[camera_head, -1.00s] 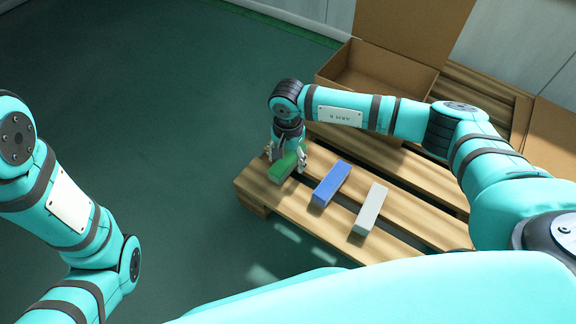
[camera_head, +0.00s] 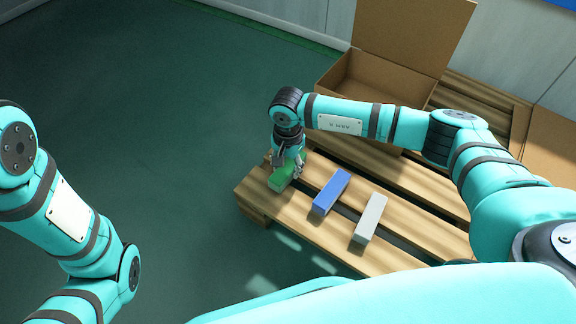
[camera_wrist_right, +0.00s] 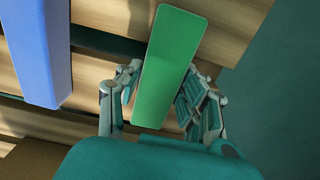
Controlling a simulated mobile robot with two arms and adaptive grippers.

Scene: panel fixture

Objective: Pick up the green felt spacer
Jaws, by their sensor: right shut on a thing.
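The green felt spacer (camera_head: 281,180) is a long green block at the left end of the wooden pallet. My right gripper (camera_head: 289,165) is over it, with its fingers down on both long sides. In the right wrist view the green felt spacer (camera_wrist_right: 171,60) lies between the fingers of my right gripper (camera_wrist_right: 160,105), which are shut on it near one end. I cannot tell whether it is clear of the slats. My left arm shows at the left, but its gripper is out of view.
A blue block (camera_head: 330,191) and a grey-white block (camera_head: 370,218) lie on the pallet (camera_head: 405,255) to the right of the spacer. An open cardboard box (camera_head: 375,80) stands at the back. Dark gaps run between the slats. Green floor lies left of the pallet.

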